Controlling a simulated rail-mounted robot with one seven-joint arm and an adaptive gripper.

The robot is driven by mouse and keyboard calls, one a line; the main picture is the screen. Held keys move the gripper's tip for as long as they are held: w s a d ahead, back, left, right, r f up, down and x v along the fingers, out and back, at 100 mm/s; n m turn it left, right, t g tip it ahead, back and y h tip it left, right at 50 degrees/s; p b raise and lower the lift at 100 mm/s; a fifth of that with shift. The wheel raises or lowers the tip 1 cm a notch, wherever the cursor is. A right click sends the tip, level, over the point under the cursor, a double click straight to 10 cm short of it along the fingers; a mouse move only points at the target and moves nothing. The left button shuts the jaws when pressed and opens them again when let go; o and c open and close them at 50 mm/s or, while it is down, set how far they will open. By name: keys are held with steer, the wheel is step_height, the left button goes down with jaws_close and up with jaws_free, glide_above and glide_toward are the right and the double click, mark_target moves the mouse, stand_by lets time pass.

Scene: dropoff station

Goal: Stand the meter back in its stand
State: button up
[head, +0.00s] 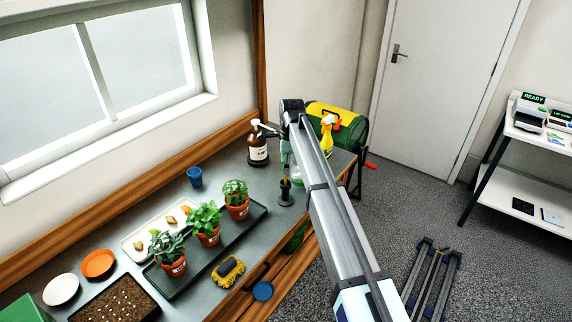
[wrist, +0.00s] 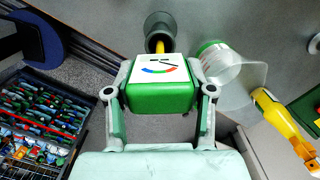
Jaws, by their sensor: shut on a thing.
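The meter (wrist: 160,90) has a green body and a white dial face with a coloured arc. In the wrist view, my gripper (wrist: 160,105) is shut on its sides. A yellow probe (wrist: 160,46) runs from its far end to the dark grey stand (wrist: 158,22). The probe tip overlaps the stand's mouth; I cannot tell how deep it sits. In the head view, the stand (head: 286,198) is upright near the bench's right front edge, with a bit of yellow at its top. My arm hides most of the gripper and meter there.
A clear container (wrist: 222,70) with a green rim is close beside the meter. A yellow spray bottle (head: 327,137) and brown pump bottle (head: 258,146) stand behind. Potted plants on a dark tray (head: 193,275) and a blue cup (head: 194,177) are to the left.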

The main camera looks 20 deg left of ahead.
steer(key=shift+f+b, duration=0.4)
steer(key=shift+f, duration=2.2)
stand_by(1.7)
steer(key=o, duration=1.4)
